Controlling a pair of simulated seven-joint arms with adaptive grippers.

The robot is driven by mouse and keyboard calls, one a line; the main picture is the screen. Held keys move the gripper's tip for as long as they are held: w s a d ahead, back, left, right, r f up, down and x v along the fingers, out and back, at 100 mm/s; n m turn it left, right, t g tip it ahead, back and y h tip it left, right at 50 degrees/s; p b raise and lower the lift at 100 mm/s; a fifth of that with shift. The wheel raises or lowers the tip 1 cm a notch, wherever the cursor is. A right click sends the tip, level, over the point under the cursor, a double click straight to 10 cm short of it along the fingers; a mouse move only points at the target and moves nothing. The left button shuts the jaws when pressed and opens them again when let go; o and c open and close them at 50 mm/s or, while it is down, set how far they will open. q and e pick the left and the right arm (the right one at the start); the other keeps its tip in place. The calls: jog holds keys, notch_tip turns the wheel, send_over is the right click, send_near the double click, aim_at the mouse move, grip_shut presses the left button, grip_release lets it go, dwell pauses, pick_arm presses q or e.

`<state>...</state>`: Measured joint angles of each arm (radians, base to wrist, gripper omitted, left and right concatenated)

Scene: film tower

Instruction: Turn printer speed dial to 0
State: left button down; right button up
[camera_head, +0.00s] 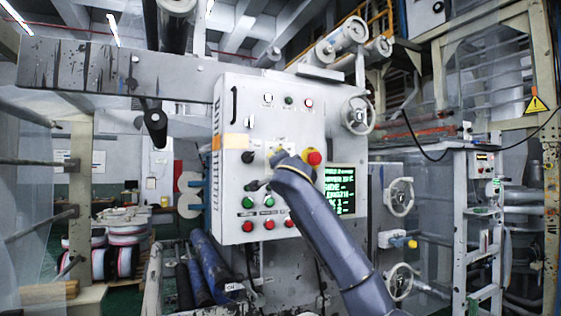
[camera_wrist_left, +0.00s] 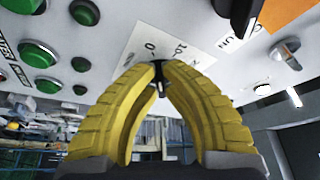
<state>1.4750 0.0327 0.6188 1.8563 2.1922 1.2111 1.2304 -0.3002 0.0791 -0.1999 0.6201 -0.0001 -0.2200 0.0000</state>
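The printer control panel (camera_head: 225,110) is a pale box in the middle of the head view. In the left wrist view, the small dark speed dial (camera_wrist_left: 158,66) sits at a white scale label (camera_wrist_left: 150,40) with printed numbers, including 0. My left gripper (camera_wrist_left: 160,68) has yellow ribbed fingers, and their tips close around the dial. The fingertips hide much of the dial, so I cannot tell its pointer's setting. My right gripper is not in view.
Green buttons (camera_wrist_left: 40,55) lie close to the fingers in the left wrist view. A black knob (camera_head: 248,157), a red emergency button (camera_head: 314,158) and a lit screen (camera_head: 340,190) surround the hand. Handwheels (camera_head: 358,115) stand at the panel's right.

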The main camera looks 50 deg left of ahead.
pick_arm(q)
jog(key=shift+w+f+n+y, duration=0.1)
jog(key=shift+n+y, duration=0.4)
jog(key=shift+n, duration=0.5)
jog(key=shift+n+g, duration=0.3)
jog(key=c, duration=1.5)
grip_release()
jog(key=v, duration=1.2)
